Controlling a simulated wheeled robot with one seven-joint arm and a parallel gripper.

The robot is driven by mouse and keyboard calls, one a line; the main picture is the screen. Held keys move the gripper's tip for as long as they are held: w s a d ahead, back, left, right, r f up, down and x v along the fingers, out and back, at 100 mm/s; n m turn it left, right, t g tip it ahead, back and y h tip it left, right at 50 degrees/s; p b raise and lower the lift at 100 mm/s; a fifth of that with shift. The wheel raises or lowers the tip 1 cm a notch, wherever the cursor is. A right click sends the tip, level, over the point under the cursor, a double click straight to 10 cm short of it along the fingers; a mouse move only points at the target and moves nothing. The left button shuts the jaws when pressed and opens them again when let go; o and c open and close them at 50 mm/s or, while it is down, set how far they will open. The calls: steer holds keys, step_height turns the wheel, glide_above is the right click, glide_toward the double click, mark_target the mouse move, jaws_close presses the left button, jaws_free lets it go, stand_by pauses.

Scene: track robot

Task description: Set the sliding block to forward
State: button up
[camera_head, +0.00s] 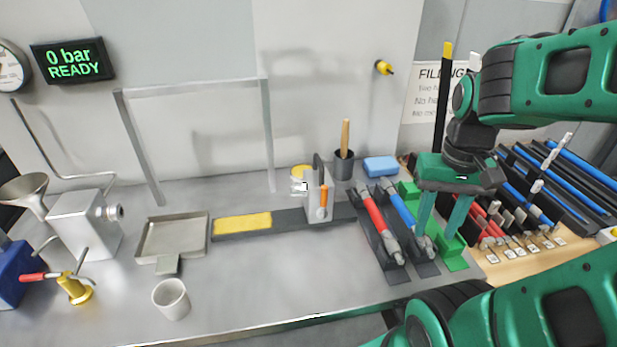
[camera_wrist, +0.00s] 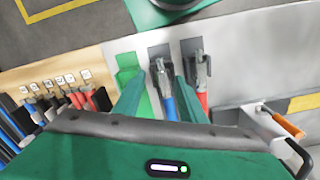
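The sliding block (camera_head: 313,207) is a light grey block with an orange handle (camera_head: 323,200). It stands at the right part of a dark rail (camera_head: 287,219), to the right of the yellow section (camera_head: 243,223). In the wrist view the block (camera_wrist: 250,118) is at the right, with its orange handle (camera_wrist: 287,124) pointing right. My gripper (camera_head: 434,236) is to the right of the block, over the blue tool's end and the green holder. Its fingers (camera_wrist: 159,72) are apart, and nothing is seen held. Their exact height above the blue tool is unclear.
A red-handled tool (camera_head: 376,217) and a blue-handled tool (camera_head: 402,209) lie in dark cradles between block and gripper. A dark cup (camera_head: 344,165) with a wooden handle and a blue sponge (camera_head: 381,166) stand behind. A display reads "0 bar READY" (camera_head: 73,62).

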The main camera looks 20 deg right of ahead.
stand_by(0.4)
steer(key=shift+s+r, duration=0.1)
steer(key=shift+s, duration=0.05)
steer(key=shift+c, duration=1.1)
steer(key=shift+w+d+r+h, duration=0.2)
steer(key=shift+d+r, duration=0.1)
steer(key=shift+r, duration=0.3)
steer(key=shift+w+d+r+h, duration=0.2)
steer(key=shift+d+r, duration=0.1)
steer(key=shift+r, duration=0.3)
steer(key=w+a+r+n+h, duration=0.1)
steer(key=w+r+n+h, duration=0.1)
steer(key=w+r, duration=0.9)
steer(key=w+a+r+n, duration=0.1)
steer(key=w+a+r, duration=0.2)
steer(key=a, duration=0.6)
steer(key=w+a+r+n, duration=0.1)
steer(key=w+a+r, duration=0.2)
steer(key=w+a, duration=0.3)
steer(key=a, duration=0.4)
steer(key=shift+w, duration=0.15)
steer(key=shift+d+f, duration=0.1)
steer(key=shift+d, duration=0.05)
